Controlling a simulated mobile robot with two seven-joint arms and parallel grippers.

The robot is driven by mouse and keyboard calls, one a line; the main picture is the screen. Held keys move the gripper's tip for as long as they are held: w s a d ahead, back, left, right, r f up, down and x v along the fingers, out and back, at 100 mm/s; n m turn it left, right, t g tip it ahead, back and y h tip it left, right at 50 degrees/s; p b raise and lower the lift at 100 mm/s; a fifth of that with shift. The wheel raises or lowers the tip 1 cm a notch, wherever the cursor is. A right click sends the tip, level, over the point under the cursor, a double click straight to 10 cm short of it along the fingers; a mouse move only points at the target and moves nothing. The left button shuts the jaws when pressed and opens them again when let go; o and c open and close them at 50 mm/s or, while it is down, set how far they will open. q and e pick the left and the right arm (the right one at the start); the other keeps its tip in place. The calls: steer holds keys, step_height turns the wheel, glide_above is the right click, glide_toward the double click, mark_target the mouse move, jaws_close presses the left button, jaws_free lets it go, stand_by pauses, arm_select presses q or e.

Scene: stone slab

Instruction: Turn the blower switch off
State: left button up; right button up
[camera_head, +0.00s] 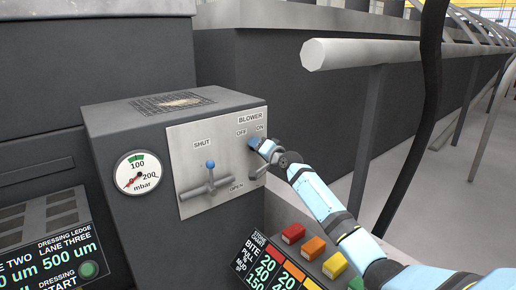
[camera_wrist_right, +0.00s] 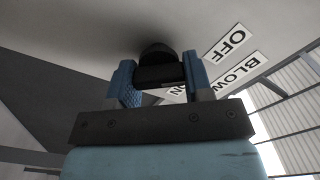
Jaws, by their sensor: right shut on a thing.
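The blower switch is a dark knob (camera_wrist_right: 158,52) on the light panel (camera_head: 185,150), below the BLOWER, OFF and ON labels. In the wrist view it sits between the two blue fingers of my right gripper (camera_wrist_right: 160,72). In the head view my right gripper (camera_head: 258,146) is at the panel's right side and hides most of the switch. It is shut on the switch. Which label the switch points to cannot be told. My left gripper is in neither view.
A lever with a blue ball (camera_head: 210,164) between SHUT and OPEN labels is on the same panel, left of my gripper. A round gauge (camera_head: 137,172) is further left. Coloured buttons (camera_head: 293,233) lie below my right arm. A grey rail (camera_head: 385,53) and black cable (camera_head: 426,95) stand right.

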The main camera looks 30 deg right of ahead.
stand_by(0.4)
steer(key=o, duration=0.9)
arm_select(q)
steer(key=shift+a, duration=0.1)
arm_select(e)
steer(key=shift+s, duration=0.2)
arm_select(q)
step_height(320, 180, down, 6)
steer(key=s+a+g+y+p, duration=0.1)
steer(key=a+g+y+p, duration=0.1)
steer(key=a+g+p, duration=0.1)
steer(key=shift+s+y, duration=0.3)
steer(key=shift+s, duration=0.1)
arm_select(e)
steer(key=s, duration=0.9)
steer(key=s+d, duration=0.1)
steer(key=s, duration=0.3)
steer(key=shift+s, duration=0.2)
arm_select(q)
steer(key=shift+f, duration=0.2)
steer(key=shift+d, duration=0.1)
